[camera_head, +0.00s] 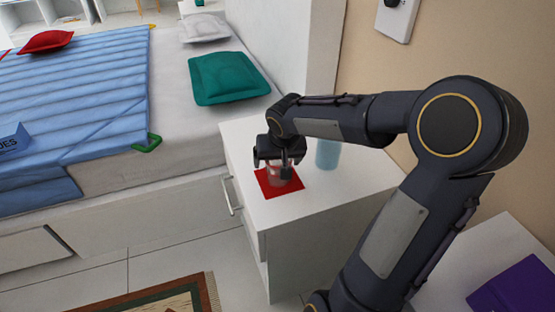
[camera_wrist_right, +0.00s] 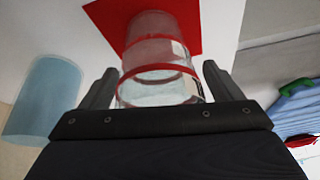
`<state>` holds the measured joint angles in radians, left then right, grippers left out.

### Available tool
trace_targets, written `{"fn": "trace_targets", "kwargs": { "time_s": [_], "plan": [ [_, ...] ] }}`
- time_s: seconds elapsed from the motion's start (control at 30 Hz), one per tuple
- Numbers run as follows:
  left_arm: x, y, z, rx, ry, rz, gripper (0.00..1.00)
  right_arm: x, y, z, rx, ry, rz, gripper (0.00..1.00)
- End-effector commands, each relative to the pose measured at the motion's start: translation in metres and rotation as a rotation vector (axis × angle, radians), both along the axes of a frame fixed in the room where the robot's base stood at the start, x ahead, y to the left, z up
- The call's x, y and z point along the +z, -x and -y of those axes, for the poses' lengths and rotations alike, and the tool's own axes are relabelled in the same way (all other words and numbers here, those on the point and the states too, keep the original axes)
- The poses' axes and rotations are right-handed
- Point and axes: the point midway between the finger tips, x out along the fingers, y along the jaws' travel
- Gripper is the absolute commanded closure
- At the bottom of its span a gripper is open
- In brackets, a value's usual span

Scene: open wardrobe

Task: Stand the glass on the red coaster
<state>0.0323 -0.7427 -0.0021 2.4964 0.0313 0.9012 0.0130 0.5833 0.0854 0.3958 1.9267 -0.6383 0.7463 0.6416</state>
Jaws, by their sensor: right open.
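The clear glass (camera_head: 275,178) stands upright on the red coaster (camera_head: 290,189), on top of the white bedside cabinet (camera_head: 335,192). In the right wrist view the glass (camera_wrist_right: 158,60) has its far end over the red coaster (camera_wrist_right: 192,18), and its near end lies between my fingers. My right gripper (camera_head: 279,168) is open around the glass; the wrist view shows a gap between each finger (camera_wrist_right: 160,80) and the glass. The gripper hides part of the glass in the head view. My left gripper is not in view.
A light blue cylinder (camera_head: 327,153) stands on the cabinet just right of my gripper, close to the wall; it also shows in the right wrist view (camera_wrist_right: 45,95). The bed (camera_head: 180,120) is to the left. The cabinet's front right top is clear.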

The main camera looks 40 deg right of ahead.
Motion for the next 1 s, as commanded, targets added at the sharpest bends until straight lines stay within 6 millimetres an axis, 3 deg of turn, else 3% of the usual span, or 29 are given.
{"fn": "trace_targets", "kwargs": {
  "time_s": [0.4, 0.73, 0.87, 1.0],
  "plan": [
    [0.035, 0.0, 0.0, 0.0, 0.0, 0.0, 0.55, 0.079, 0.028, -0.012, 0.0, 0.002, 0.003, 0.15],
    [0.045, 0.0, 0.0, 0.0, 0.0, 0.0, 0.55, 0.111, 0.047, -0.021, 0.01, -0.002, 0.002, 0.15],
    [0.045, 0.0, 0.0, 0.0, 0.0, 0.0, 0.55, 0.113, 0.081, -0.049, 0.086, -0.032, 0.014, 0.15],
    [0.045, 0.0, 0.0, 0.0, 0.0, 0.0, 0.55, 0.101, 0.138, -0.094, 0.225, -0.124, 0.059, 0.15]
  ]
}}
